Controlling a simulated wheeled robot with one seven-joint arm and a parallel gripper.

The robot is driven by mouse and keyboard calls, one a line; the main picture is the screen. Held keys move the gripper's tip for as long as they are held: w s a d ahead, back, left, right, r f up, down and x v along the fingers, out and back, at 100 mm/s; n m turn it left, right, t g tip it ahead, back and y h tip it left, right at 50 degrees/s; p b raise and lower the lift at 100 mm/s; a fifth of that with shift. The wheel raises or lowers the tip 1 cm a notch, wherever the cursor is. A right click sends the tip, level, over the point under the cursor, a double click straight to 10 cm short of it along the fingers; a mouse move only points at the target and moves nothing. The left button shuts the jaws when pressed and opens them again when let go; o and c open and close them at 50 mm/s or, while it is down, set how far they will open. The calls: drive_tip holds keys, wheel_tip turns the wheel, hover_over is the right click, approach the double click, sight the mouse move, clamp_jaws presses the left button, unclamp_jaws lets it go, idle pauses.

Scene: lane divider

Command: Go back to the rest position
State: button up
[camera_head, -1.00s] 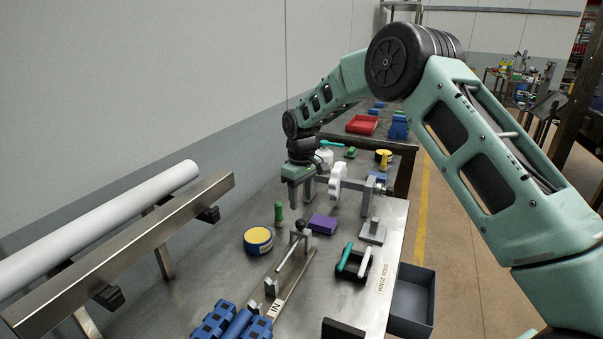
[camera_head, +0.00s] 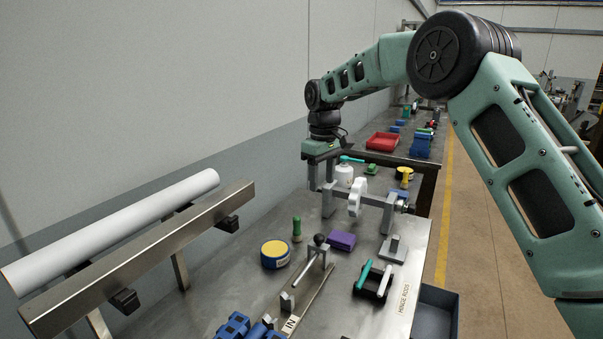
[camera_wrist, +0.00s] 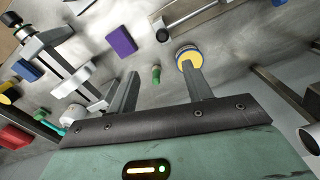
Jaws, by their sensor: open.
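My gripper (camera_head: 321,172) hangs from the green arm over the left part of the metal bench (camera_head: 205,285), fingers pointing down. In the wrist view its two fingers (camera_wrist: 163,85) are spread apart with nothing between them. Beyond the fingertips a green peg (camera_wrist: 156,74) shows, and a yellow-topped blue round tin (camera_wrist: 188,56) lies behind the right finger. In the head view the green peg (camera_head: 297,229) and the tin (camera_head: 275,254) are on the bench, nearer than my gripper and apart from it.
A metal fixture with a white part (camera_head: 356,197) stands close right of my gripper. A purple block (camera_head: 341,240), a knobbed lever (camera_head: 319,240) and a rod holder (camera_head: 373,284) are nearer. A white tube (camera_head: 120,228) lies along a rail at left. A wall rises behind.

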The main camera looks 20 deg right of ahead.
drive_tip(key=s+a+r+n+y, duration=0.1)
drive_tip(key=s+a, duration=0.6)
drive_tip(key=s, duration=0.3)
drive_tip(key=s+a+r, duration=0.1)
drive_tip(key=s+a, duration=0.6)
drive_tip(key=s, duration=0.3)
drive_tip(key=s+d+f, duration=0.1)
drive_tip(key=s+f, duration=0.1)
drive_tip(key=s, duration=1)
drive_tip(key=s+d+f, duration=0.1)
drive_tip(key=s+f, duration=0.1)
drive_tip(key=s, duration=1)
drive_tip(key=shift+s+n, duration=0.25)
drive_tip(key=shift+n, duration=0.15)
